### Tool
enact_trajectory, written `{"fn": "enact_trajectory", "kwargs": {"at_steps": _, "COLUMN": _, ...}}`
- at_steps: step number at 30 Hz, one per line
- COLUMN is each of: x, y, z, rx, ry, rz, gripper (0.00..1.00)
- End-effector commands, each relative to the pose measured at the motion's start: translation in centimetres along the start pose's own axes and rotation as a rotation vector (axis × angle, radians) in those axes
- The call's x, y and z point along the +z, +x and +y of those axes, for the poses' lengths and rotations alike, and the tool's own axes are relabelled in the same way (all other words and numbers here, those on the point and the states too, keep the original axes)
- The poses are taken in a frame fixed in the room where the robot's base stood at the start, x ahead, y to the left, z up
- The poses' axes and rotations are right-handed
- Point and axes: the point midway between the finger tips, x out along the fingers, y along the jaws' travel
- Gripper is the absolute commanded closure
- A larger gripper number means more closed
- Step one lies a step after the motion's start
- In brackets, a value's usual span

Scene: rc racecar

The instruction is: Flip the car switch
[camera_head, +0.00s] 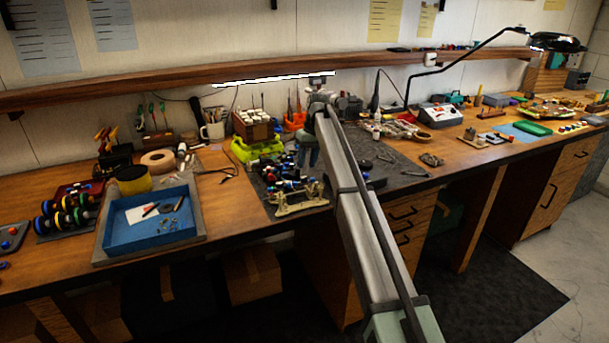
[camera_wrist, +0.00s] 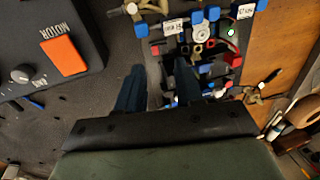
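In the wrist view, the car (camera_wrist: 205,48) is a dark chassis with blue, red and white parts and small white labels, at the upper right. A dark box marked MOTOR (camera_wrist: 85,30) is at the left, with an orange rocker (camera_wrist: 62,56) and a round knob (camera_wrist: 20,74). I cannot tell which small part of the car is its switch. My gripper (camera_wrist: 158,86) is open and empty, its dark fingers apart, with the right finger in front of the car's edge. In the head view, the car (camera_head: 284,186) is on the bench, left of my arm, and my gripper (camera_head: 308,152) is above the dark mat.
A blue tray (camera_head: 118,238) is on the bench at the left. A green-yellow bin (camera_head: 250,150) and a wooden block holding white-capped items (camera_head: 252,124) stand behind the car. Tools lie on the mat to the right (camera_head: 412,172). A wooden shelf (camera_head: 170,84) runs above.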

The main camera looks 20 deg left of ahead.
Motion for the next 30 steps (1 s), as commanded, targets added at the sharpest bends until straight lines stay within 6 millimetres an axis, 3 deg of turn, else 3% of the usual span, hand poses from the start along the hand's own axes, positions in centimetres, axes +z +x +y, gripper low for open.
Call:
{"fn": "enact_trajectory", "kwargs": {"at_steps": 6, "x": 0.1, "y": 3.4, "z": 0.0, "rx": 0.0, "ry": 0.0, "rz": -0.001, "gripper": 0.64}}
{"fn": "enact_trajectory", "kwargs": {"at_steps": 12, "x": 0.0, "y": 5.1, "z": 0.0, "rx": 0.0, "ry": 0.0, "rz": -0.001, "gripper": 0.64}}
{"fn": "enact_trajectory", "kwargs": {"at_steps": 24, "x": 0.0, "y": 5.6, "z": 0.0, "rx": 0.0, "ry": 0.0, "rz": 0.0, "gripper": 0.64}}
{"fn": "enact_trajectory", "kwargs": {"at_steps": 30, "x": 0.0, "y": 5.6, "z": 0.0, "rx": 0.0, "ry": 0.0, "rz": 0.0, "gripper": 0.82}}
